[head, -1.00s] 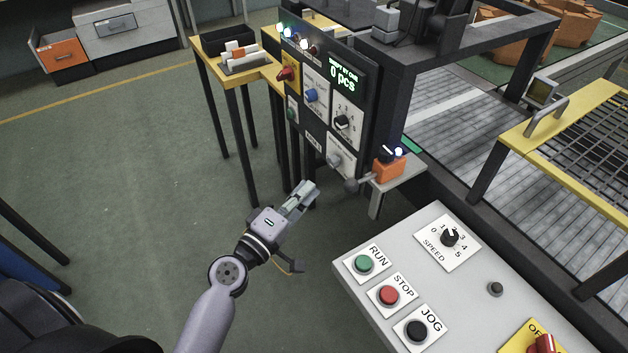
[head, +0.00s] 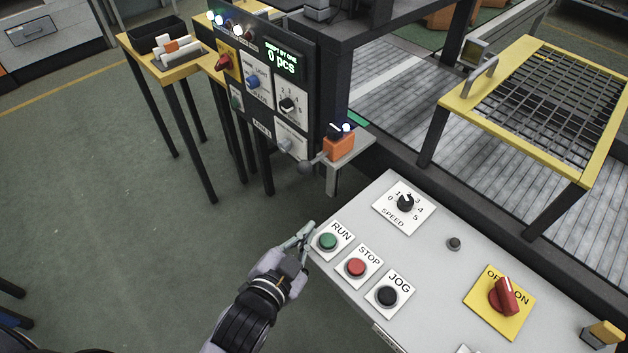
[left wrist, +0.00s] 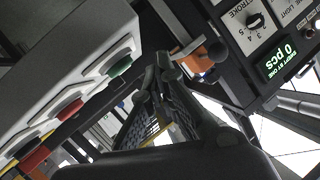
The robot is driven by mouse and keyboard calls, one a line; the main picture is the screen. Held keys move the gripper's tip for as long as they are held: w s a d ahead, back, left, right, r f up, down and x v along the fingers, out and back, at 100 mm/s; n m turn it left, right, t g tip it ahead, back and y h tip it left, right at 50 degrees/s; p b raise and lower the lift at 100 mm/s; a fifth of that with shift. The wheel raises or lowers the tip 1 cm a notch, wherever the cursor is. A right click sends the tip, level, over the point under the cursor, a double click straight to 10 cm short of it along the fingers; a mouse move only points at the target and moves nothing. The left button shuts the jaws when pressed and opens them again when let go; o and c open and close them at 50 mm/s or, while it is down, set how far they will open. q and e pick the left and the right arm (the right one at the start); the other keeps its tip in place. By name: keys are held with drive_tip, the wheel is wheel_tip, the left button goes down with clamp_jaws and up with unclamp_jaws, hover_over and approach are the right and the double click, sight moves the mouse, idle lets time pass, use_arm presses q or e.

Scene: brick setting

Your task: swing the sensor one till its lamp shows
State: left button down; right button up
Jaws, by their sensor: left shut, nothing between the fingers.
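The sensor (head: 339,146) is a small orange block with a black top, on a grey bracket to the right of the upright control panel. A small bright white spot shows on its top. A grey arm with a dark ball end (head: 306,168) sticks out from it to the left. In the left wrist view, the orange sensor (left wrist: 197,64) and the ball end (left wrist: 216,50) show beyond the fingers. My left gripper (head: 307,231) is shut and empty by the desk's left edge, below the ball end and apart from it. My right gripper is not in view.
The grey desk (head: 422,262) with RUN, STOP, JOG and SPEED controls is close on the gripper's right. The panel (head: 317,75) reads 0 pcs. A yellow-framed mesh guard (head: 447,115) stands at right.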

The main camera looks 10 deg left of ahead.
use_arm(q)
wheel_tip(320, 180, up, 6)
drive_tip(key=s+d+m+t+y, duration=0.2)
drive_tip(key=s+m, duration=0.1)
drive_tip(key=m, duration=0.5)
drive_tip(key=w+a+f+m+p, duration=0.1)
drive_tip(key=w+p, duration=0.3)
drive_tip(key=w, duration=0.9)
drive_tip(key=shift+a+f, duration=0.35)
drive_tip(key=shift+f, duration=0.1)
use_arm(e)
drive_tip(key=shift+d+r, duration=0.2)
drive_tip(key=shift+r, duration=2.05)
use_arm(q)
drive_tip(key=shift+w+a+f+p, duration=0.1)
drive_tip(key=shift+w+a+p, duration=0.25)
drive_tip(key=shift+a, duration=0.25)
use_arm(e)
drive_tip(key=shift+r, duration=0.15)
